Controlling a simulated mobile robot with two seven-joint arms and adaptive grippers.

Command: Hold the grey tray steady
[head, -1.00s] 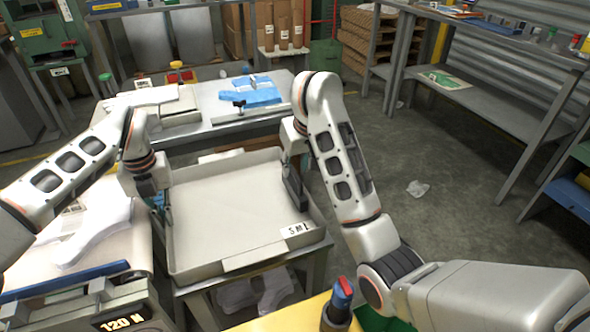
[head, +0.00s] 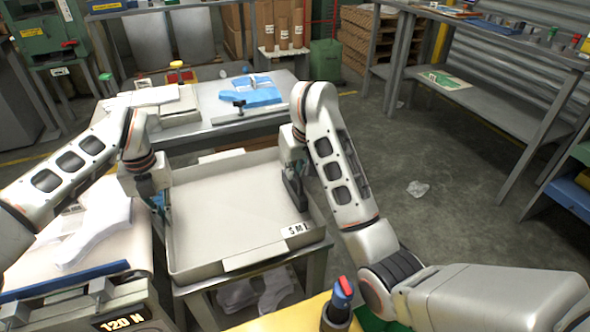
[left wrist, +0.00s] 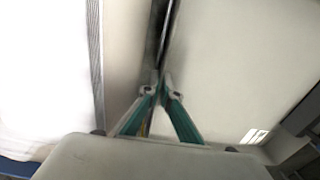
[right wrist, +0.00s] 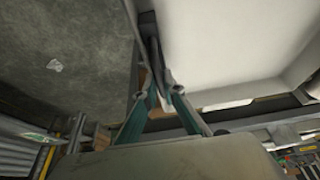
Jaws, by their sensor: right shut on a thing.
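The grey tray (head: 240,262) is wide and shallow, with a small white size label (head: 296,230) in its near right corner. It rests on a metal stand and looks level and empty. My left gripper (head: 160,205) is at its left wall; the left wrist view shows the fingers (left wrist: 161,88) closed about that wall (left wrist: 168,30). My right gripper (head: 293,188) is at the right wall; in the right wrist view its fingers (right wrist: 158,85) are shut on the wall. The fingertips are partly hidden by the wall and blur.
A table (head: 212,105) with blue film pieces (head: 250,95) and a black clamp stands behind the tray. White gloves (head: 98,228) lie on a surface to the left. A red-and-blue-tipped tool (head: 342,291) stands at the front. Open floor (head: 420,220) lies to the right.

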